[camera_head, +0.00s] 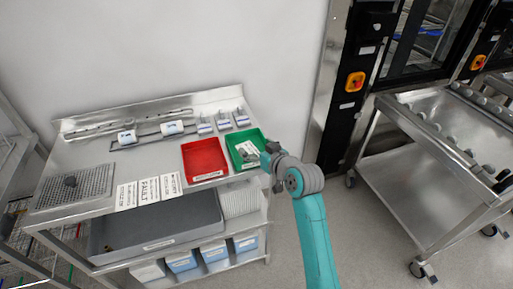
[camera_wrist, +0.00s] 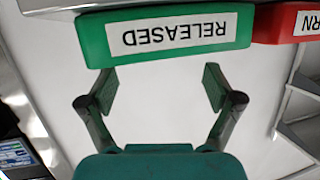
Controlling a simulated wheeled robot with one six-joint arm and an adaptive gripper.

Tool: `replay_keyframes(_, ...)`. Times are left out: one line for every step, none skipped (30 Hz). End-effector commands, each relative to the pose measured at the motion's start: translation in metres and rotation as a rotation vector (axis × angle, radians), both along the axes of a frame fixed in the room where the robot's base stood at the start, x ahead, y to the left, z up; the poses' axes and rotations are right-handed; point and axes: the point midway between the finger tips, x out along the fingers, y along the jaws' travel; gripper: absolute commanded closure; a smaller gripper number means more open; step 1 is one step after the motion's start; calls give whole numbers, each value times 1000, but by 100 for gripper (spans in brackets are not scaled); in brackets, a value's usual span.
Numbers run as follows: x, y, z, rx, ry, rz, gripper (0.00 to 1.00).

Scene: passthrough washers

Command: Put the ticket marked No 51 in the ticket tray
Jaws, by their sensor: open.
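My gripper (camera_head: 270,158) is at the front right of the bench, beside the green tray (camera_head: 231,151). In the wrist view my gripper (camera_wrist: 158,88) is open, with nothing between its fingers. The green tray's front wall (camera_wrist: 165,36), labelled RELEASED, appears upside down just beyond the fingertips. Small pale and dark items lie in this tray, partly hidden by my gripper. Several white printed cards (camera_head: 150,190) lie at the bench's front edge; one reads FAULT. I cannot make out a No 51 marking, nor tell which container is the ticket tray.
A red tray (camera_head: 204,158) stands left of the green one. Small white-and-blue items (camera_head: 172,128) stand along the bench's back. A wire-mesh rack (camera_head: 75,185) is at the left. Bins (camera_head: 180,262) fill the lower shelf. A steel trolley (camera_head: 435,165) stands at the right.

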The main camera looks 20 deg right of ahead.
Motion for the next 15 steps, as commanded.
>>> replay_keyframes(0,0,0,0,0,0,10)
replay_keyframes(0,0,0,0,0,0,10)
replay_keyframes(0,0,0,0,0,0,10)
replay_keyframes(-1,0,0,0,0,0,10)
replay_keyframes(-1,0,0,0,0,0,10)
replay_keyframes(-3,-1,1,0,0,0,10)
replay_keyframes(-5,-2,1,-1,1,-1,10)
replay_keyframes(-8,-2,2,-1,1,-1,10)
replay_keyframes(-12,-3,4,0,-1,-1,10)
replay_keyframes(-16,-4,5,0,-1,-1,10)
replay_keyframes(-21,-5,6,0,-1,-1,10)
replay_keyframes(-28,-7,8,0,0,-1,10)
replay_keyframes(-33,-8,10,-1,0,-2,10)
replay_keyframes(-39,-10,13,0,-1,-2,10)
replay_keyframes(-47,-11,15,1,-1,-2,10)
